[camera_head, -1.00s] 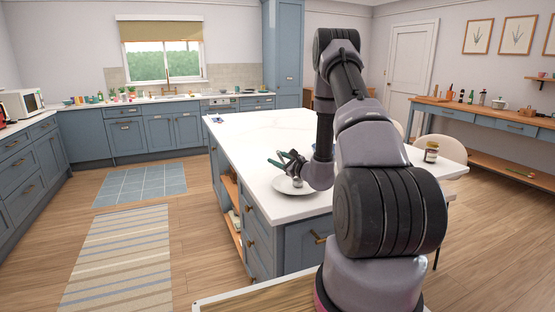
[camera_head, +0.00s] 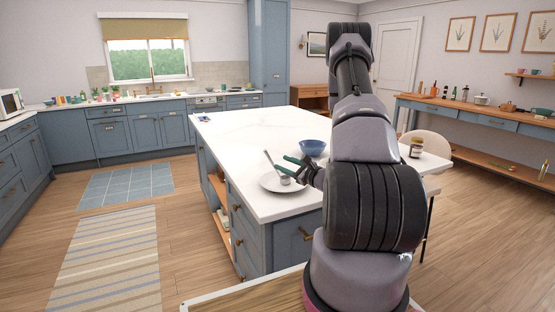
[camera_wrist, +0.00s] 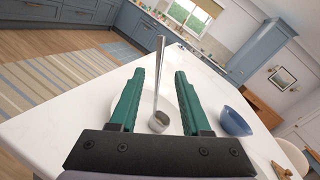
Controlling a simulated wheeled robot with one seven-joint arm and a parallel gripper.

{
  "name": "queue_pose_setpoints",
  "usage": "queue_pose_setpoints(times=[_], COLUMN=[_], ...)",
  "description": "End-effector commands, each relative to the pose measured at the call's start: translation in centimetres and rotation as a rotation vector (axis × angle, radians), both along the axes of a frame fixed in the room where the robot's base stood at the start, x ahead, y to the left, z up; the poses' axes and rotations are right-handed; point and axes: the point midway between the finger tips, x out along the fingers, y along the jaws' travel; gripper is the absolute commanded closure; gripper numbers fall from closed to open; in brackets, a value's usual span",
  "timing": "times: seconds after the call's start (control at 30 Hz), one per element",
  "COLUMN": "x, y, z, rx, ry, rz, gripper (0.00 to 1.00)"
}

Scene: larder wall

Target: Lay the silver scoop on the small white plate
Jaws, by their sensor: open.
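The silver scoop (camera_head: 285,180) has its cup over the small white plate (camera_head: 268,186) on the island's near end. Its handle slants up and left past the plate's far side. In the wrist view the scoop's cup (camera_wrist: 158,122) shows near the jaws and its handle runs away between the fingers. My gripper (camera_head: 289,163) is open, just right of the scoop and over the plate's right side. Its teal fingers (camera_wrist: 159,73) stand apart either side of the handle, with gaps on both sides. The plate barely stands out from the white top in the wrist view.
A blue bowl (camera_head: 312,148) stands on the white island top (camera_head: 240,135), behind my gripper; it is at the right in the wrist view (camera_wrist: 234,122). A dark-lidded jar (camera_head: 416,148) is right of my arm. The island's left and far parts are mostly clear.

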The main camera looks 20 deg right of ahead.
Motion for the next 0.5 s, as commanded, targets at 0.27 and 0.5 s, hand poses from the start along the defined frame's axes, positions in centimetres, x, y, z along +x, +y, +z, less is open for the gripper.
queue_pose_setpoints(times=[0.27,0.5], x=[-1.0,-8.3], y=[7.7,18.3], z=[8.2,16.7], rx=[-0.055,-0.292], ry=[-0.059,-0.052], rz=[0.328,0.833], gripper=[0.53,0.53])
